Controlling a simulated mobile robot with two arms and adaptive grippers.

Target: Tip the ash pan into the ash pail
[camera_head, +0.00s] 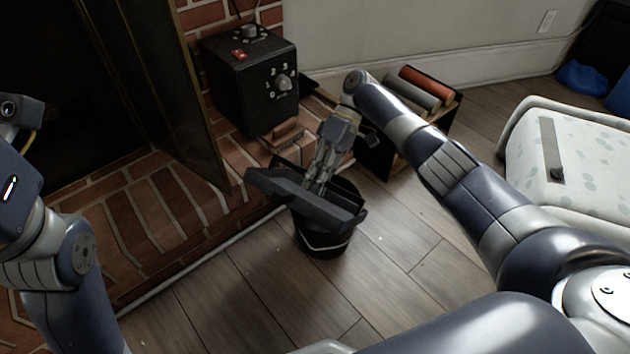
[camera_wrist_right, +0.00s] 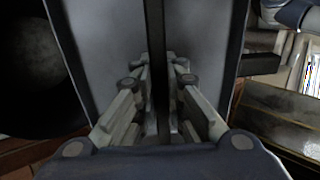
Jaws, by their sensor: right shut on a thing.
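The dark grey ash pan (camera_head: 305,200) is in my right gripper (camera_head: 318,183), above the black ash pail (camera_head: 325,245). The gripper is shut on the pan. In the right wrist view the fingers (camera_wrist_right: 160,110) close on a dark upright strip in the middle of the pan (camera_wrist_right: 105,50). The pan looks tilted over the pail's mouth and hides much of it. I cannot see whether ash is in the pan or the pail. In the head view, part of my left arm shows at the left edge, but its gripper fingers do not.
A black box with dials (camera_head: 255,80) stands on the brick hearth (camera_head: 165,210), near the open fireplace door (camera_head: 185,110). A low holder with rolls (camera_head: 425,85) stands behind my right arm. A spotted cushioned seat (camera_head: 570,150) is at the right. Wooden floor (camera_head: 240,305) in front is clear.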

